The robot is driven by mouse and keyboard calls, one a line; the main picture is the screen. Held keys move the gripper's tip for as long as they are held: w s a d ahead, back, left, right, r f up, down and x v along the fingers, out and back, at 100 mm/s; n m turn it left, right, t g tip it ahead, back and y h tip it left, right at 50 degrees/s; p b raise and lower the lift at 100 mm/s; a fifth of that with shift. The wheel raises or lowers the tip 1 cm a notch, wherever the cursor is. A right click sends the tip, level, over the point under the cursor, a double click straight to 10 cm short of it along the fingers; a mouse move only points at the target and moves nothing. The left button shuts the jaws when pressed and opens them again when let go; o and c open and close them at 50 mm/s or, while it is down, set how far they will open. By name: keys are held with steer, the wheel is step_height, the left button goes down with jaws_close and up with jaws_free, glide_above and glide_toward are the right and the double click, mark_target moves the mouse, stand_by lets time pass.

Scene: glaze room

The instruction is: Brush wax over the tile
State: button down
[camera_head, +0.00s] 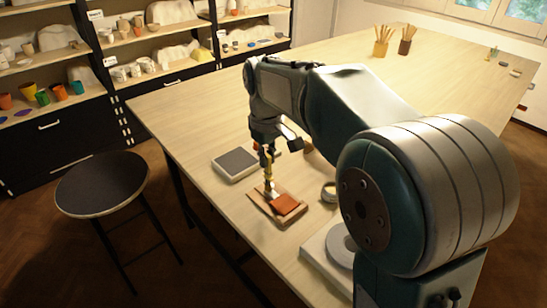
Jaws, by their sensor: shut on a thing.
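My gripper (265,148) points down over the table and is shut on a brush (269,182), which hangs below it with a yellowish part and a pale lower end. An orange-brown tile (285,204) lies on a wooden board (262,203) near the table's left edge. The brush's lower end is at the tile's far left side; I cannot tell whether it touches the tile. A small round pot (329,192) stands right of the board, partly hidden by my arm. Its contents are too small to make out.
A dark square pad with a pale border (235,164) lies behind the board. A pale slab with a grey disc (341,245) is at the front, partly behind my arm. Cups of tools (382,42) stand far back. A stool (102,183) is left of the table (190,118).

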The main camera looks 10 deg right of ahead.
mark_target(265, 176)
steer(key=shift+a, duration=0.1)
steer(key=shift+d, duration=0.3)
step_height(265, 176, down, 3)
steer(key=shift+f, duration=0.2)
steer(key=shift+a, duration=0.45)
steer(key=shift+s+d+f, duration=0.1)
steer(key=shift+d+f, duration=0.15)
steer(key=shift+d, duration=0.35)
steer(key=shift+d+f, duration=0.2)
steer(key=shift+d, duration=0.35)
